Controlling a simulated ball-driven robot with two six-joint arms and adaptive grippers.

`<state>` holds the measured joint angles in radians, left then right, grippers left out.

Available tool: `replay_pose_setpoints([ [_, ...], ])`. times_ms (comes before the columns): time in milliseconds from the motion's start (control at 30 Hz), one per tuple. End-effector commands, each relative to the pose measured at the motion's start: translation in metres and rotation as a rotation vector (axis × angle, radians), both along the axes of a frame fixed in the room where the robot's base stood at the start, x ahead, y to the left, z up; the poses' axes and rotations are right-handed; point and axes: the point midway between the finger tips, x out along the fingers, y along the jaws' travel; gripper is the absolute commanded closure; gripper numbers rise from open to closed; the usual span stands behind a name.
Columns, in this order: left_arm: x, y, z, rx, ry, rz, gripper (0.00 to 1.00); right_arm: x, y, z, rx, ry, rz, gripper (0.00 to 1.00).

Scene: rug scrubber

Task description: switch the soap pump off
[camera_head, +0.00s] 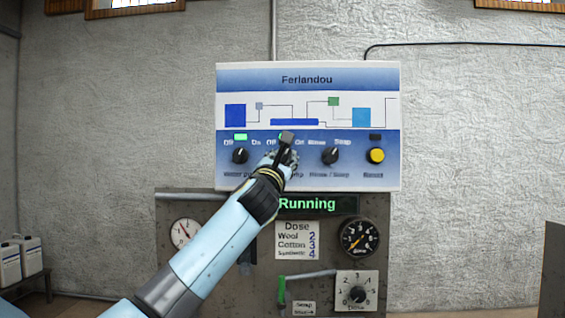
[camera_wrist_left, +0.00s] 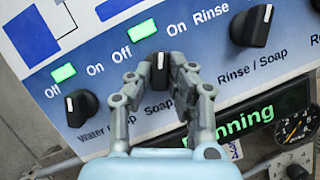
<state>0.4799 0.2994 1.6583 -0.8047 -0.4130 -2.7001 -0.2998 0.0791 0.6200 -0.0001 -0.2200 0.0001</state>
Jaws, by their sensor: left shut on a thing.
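The soap pump knob (camera_wrist_left: 160,66) is black with a white pointer line, on the blue lower part of the control panel (camera_head: 226,176). In the left wrist view its line points up, between the words Off and On and more toward On. The green lamp (camera_wrist_left: 141,30) above it is lit. My left gripper (camera_head: 285,150) is at the knob, and in the left wrist view its fingers (camera_wrist_left: 158,80) are closed on either side of it. The gripper hides most of the knob in the head view and part of its label. My right gripper is not in view.
The water knob (camera_head: 240,156) is left of the gripper, under another lit lamp. The rinse/soap knob (camera_head: 330,156) and a yellow button (camera_head: 375,155) are to the right. A display (camera_head: 310,204) below reads Running. A gauge (camera_head: 359,238) and dose dial (camera_head: 357,295) sit lower right.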

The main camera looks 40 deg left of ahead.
Motion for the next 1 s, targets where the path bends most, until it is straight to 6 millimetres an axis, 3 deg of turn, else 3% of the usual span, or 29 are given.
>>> replay_pose_setpoints([
  [600,0.002,-0.004,-0.004,-0.436,-0.269,0.0,1.0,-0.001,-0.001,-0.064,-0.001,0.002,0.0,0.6],
  [1000,0.004,-0.006,-0.001,-0.715,-0.439,0.0,1.0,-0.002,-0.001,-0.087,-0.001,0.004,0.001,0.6],
])
